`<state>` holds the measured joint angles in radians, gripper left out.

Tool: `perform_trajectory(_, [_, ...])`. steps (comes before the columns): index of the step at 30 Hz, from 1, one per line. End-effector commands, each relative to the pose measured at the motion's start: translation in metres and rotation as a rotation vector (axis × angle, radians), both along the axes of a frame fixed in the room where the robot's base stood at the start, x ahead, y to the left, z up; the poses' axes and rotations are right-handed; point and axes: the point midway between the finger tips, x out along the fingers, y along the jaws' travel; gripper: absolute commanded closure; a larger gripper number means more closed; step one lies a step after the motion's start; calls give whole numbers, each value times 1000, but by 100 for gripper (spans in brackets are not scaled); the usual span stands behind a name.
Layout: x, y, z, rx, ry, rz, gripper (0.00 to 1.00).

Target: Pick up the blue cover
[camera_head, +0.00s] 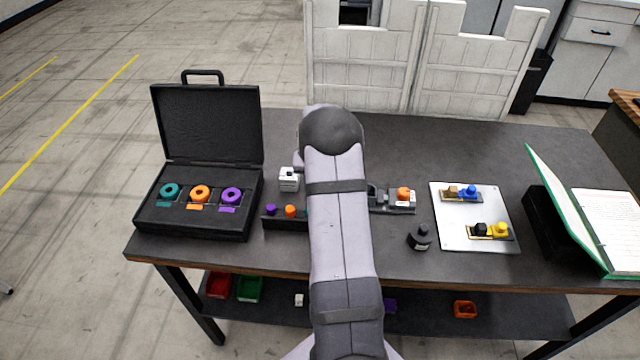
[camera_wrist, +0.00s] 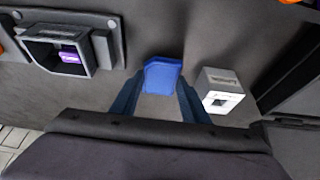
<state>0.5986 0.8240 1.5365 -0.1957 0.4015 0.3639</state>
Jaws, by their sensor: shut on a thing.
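The blue cover (camera_wrist: 161,76) shows in the wrist view as a small blue block between the two dark fingers of my gripper (camera_wrist: 160,95). My gripper is shut on it. In the head view my arm hides both the gripper and the blue cover. I cannot tell how high the cover is above the table.
A white block (camera_wrist: 217,90) stands just right of the gripper; it also shows in the head view (camera_head: 289,180). A dark fixture (camera_wrist: 60,50) with a purple piece inside lies left. An open black case (camera_head: 200,215) stands left, a silver plate (camera_head: 472,215) right.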

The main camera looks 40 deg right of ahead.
Motion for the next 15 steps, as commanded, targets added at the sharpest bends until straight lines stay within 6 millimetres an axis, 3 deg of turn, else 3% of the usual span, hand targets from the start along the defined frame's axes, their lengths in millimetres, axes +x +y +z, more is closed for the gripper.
perform_trajectory(15, [1, 0, 76, -1, -3, -1, 80])
